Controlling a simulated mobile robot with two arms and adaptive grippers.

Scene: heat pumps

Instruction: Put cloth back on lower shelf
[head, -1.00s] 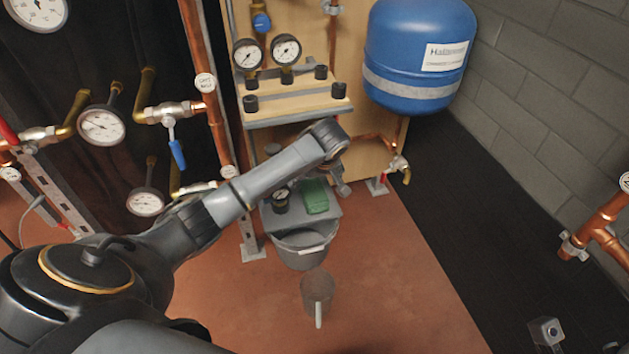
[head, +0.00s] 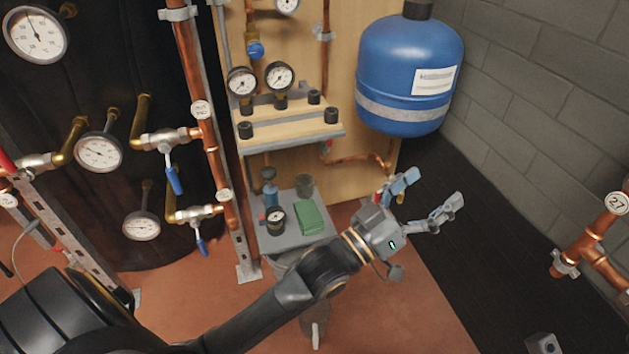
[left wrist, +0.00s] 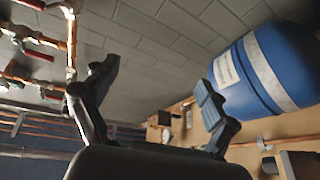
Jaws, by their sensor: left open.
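A folded green cloth (head: 311,217) lies on the grey lower shelf (head: 287,241), at its right side in the head view. My left gripper (head: 430,193) is open and empty, to the right of the shelf and apart from the cloth. In the left wrist view its two open fingers (left wrist: 155,95) show with nothing between them, facing the block wall and the blue tank. My right gripper is not in view.
On the lower shelf stand a gauge (head: 276,219), a blue-topped fitting (head: 269,186) and a dark cup (head: 304,185). The upper shelf (head: 290,127) carries gauges and black caps. A blue tank (head: 408,80) hangs right. Copper pipes (head: 192,110) stand left.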

